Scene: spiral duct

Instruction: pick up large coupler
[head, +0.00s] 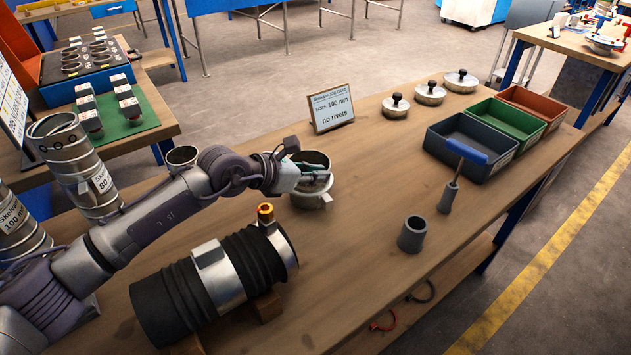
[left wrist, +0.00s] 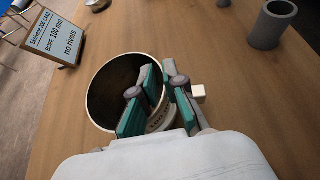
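The large coupler is a short, wide metal ring (head: 312,196) standing on the bench near the middle of the head view. In the left wrist view its round opening (left wrist: 105,92) faces the camera. My left gripper (left wrist: 160,88) is at its near right wall. One green-padded finger is over the opening and the other is outside the wall. A gap shows between the fingers, with part of the wall in it. The gripper hides part of the rim in the head view (head: 318,172). My right gripper is not in view.
A black ribbed duct with metal bands (head: 180,300) lies on wooden blocks in front. A smaller ring (head: 183,156) stands behind my arm.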

